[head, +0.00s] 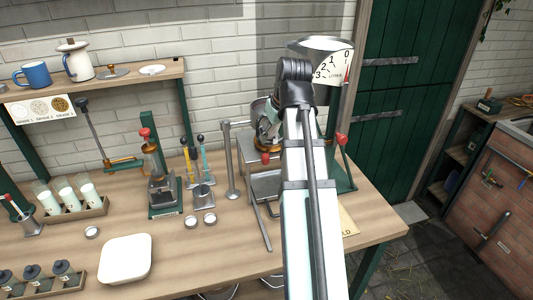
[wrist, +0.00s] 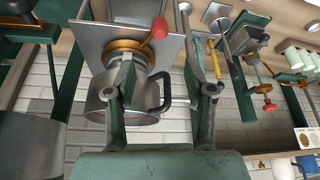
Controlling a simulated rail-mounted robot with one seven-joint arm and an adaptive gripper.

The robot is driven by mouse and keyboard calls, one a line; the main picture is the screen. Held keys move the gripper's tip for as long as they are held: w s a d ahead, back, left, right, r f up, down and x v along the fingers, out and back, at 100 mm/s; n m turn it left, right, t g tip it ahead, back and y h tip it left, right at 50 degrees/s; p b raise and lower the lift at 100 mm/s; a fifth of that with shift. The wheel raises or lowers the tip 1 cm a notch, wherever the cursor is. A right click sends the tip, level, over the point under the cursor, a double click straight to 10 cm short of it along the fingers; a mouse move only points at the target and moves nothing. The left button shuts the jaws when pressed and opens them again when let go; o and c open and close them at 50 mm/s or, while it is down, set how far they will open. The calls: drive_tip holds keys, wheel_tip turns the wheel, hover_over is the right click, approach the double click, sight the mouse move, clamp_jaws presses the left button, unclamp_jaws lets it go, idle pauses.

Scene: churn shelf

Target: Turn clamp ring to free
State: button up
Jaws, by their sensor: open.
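The brass clamp ring (head: 260,148) shows in the head view at the base of a metal vessel (head: 260,106), partly hidden by my arm. In the wrist view, which looks upside down, the brass ring (wrist: 120,46) sits between a grey plate and the vessel (wrist: 140,112). A red knob (wrist: 159,28) sticks out from the ring; it also shows in the head view (head: 265,158). My gripper (wrist: 156,48) is open, its fingers apart around the area of the knob. I cannot tell whether a finger touches the ring or knob. My gripper is mostly hidden in the head view.
A litre dial (head: 334,68) stands just behind my arm. A metal post (head: 230,160) and a green press stand (head: 163,190) are to the left. A red-knobbed lever (head: 341,140) is at right. A white dish (head: 125,258) lies on the front of the bench.

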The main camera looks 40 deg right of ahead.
sight(266, 155)
drive_tip(key=p+x, duration=0.2)
drive_tip(key=x, duration=1)
clamp_jaws()
